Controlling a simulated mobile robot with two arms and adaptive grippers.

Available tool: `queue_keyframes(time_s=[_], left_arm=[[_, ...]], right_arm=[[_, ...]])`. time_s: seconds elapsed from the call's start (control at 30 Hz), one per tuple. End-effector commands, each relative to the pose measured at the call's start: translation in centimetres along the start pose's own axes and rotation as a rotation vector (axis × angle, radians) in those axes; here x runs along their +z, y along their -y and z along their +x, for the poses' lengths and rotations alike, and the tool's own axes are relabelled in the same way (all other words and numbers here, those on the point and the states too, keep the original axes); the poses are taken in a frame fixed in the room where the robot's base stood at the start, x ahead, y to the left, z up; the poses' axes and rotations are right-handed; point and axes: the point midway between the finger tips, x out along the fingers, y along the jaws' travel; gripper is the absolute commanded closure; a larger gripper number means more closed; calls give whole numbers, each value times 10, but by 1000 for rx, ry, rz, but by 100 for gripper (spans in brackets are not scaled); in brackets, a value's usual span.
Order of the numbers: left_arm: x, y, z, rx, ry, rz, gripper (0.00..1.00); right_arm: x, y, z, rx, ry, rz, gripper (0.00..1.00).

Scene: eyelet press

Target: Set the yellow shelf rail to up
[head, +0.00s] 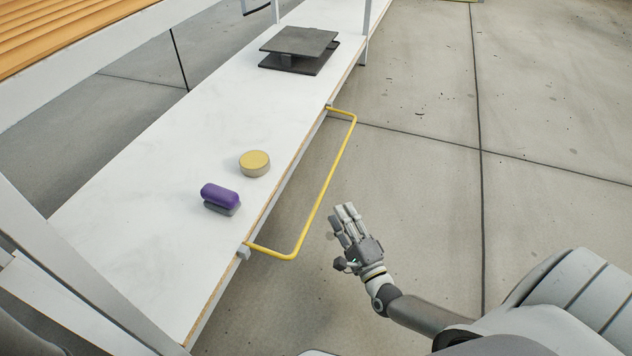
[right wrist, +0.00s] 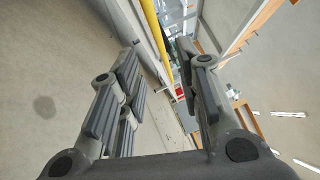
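The yellow shelf rail (head: 322,204) is a bent bar hinged on the front edge of the white shelf (head: 130,205). In the head view it sticks out from the edge over the floor, and whether it hangs below shelf level is hard to tell. My right gripper (head: 346,214) is to the right of the rail's outer bar, apart from it, with nothing in its fingers. In the right wrist view the fingers (right wrist: 158,65) stand apart, and the yellow rail (right wrist: 158,42) shows beyond them, between the fingertips. My left gripper is not in view.
A purple-topped block (head: 219,196) and a round tan-topped disc (head: 254,163) stand on the shelf near the rail. A dark two-plate stand (head: 299,48) is farther back. An orange slatted surface (head: 60,30) is at upper left. The floor right of the rail is clear.

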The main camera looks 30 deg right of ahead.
Motion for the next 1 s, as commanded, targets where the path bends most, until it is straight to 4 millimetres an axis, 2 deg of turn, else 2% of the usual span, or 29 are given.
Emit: queue_keyframes(time_s=[0.17,0.5,0.7,1.0], left_arm=[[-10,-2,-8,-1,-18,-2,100],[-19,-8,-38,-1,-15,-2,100],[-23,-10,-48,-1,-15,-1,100],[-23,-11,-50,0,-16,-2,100]], right_arm=[[-2,-5,7,-5,-5,15,68],[-3,-6,69,-7,-4,13,68],[-2,-5,96,-4,-4,12,68],[-2,-3,106,-1,-4,12,68]])
